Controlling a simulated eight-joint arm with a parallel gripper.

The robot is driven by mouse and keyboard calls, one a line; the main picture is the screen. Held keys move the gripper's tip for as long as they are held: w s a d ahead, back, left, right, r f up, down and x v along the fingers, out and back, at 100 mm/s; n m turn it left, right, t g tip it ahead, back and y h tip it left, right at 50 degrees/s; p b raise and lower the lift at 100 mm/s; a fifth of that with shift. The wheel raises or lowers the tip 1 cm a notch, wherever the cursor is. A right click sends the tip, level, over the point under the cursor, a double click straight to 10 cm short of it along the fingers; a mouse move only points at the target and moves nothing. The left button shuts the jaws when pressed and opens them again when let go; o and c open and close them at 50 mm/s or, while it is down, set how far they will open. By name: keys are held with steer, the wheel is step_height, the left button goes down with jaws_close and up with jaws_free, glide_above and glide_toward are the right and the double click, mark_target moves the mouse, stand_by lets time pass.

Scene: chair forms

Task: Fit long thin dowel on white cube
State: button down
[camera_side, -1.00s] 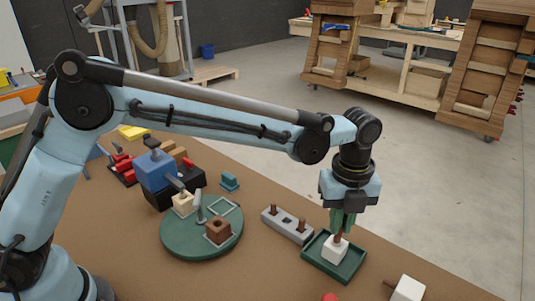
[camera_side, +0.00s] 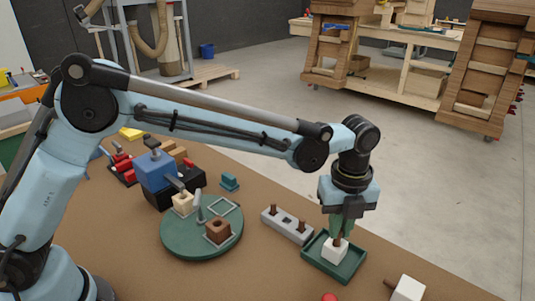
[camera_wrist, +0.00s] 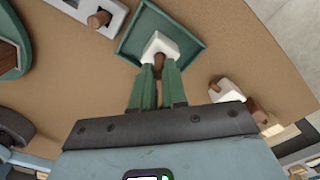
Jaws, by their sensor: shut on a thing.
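My gripper (camera_side: 340,232) points down over the green tray, with its green fingers shut on a brown dowel (camera_side: 338,243). The dowel stands at the white cube (camera_side: 334,253), with its lower end at the cube's top. How deep it sits in the cube cannot be told. The white cube is inside the tray (camera_side: 350,273). The wrist view shows the dowel (camera_wrist: 159,63) between the two fingers (camera_wrist: 159,88), and the white cube (camera_wrist: 160,44) just beyond. The fingers hide part of the dowel and cube.
Another white cube (camera_side: 407,289) with a brown peg lies at lower right. A round green turntable (camera_side: 180,246) and a blue clamp (camera_side: 154,171) stand farther left.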

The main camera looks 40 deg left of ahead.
steer(key=shift+f, duration=0.7)
steer(key=c, duration=1.1)
jaws_free()
steer(key=shift+o, duration=0.5)
steer(key=o, duration=0.5)
steer(key=shift+r, duration=3.5)
steer(key=shift+a, duration=0.1)
